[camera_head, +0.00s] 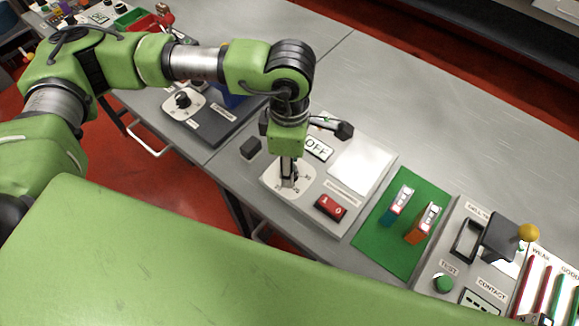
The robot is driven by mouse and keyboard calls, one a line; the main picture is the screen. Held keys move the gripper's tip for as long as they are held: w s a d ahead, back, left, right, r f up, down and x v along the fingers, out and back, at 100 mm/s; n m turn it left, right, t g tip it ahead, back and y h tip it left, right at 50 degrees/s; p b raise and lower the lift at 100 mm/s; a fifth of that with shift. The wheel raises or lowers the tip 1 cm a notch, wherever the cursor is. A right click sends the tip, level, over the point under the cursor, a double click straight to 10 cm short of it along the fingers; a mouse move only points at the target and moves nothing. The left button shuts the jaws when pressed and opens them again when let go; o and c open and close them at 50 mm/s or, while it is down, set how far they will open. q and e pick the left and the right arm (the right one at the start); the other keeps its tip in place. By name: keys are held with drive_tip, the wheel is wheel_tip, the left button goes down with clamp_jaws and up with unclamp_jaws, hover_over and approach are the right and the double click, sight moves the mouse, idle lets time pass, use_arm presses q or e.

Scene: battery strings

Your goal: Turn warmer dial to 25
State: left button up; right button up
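My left gripper (289,178) reaches straight down onto a round white dial plate (274,181) on a light grey unit. Its fingertips are at the middle of the plate and hide most of the knob there. I cannot tell whether they are closed on it, and the dial's setting is not readable. The same unit carries a display reading OFF (318,148), a pale blank panel (362,171) and a red rocker switch (331,207). The unit's small label is too small to read for sure. My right gripper is not in view.
A dark unit with another black knob (183,100) stands to the left. A green mat (378,240) with a teal and an orange block lies to the right, beside a test unit with a green button (444,284). The metal table behind (430,100) is clear.

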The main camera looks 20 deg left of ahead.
use_arm(q)
drive_tip(key=shift+c, duration=0.5)
drive_tip(key=c, duration=0.8)
drive_tip(key=n+b, duration=0.2)
drive_tip(key=shift+f+n, duration=0.25)
drive_tip(key=shift+n, duration=0.05)
drive_tip(key=shift+r+n+b, duration=0.15)
drive_tip(key=shift+n+b, duration=0.6)
drive_tip(key=shift+n, duration=0.45)
drive_tip(key=shift+r+n, duration=0.15)
drive_tip(key=shift+n, duration=0.25)
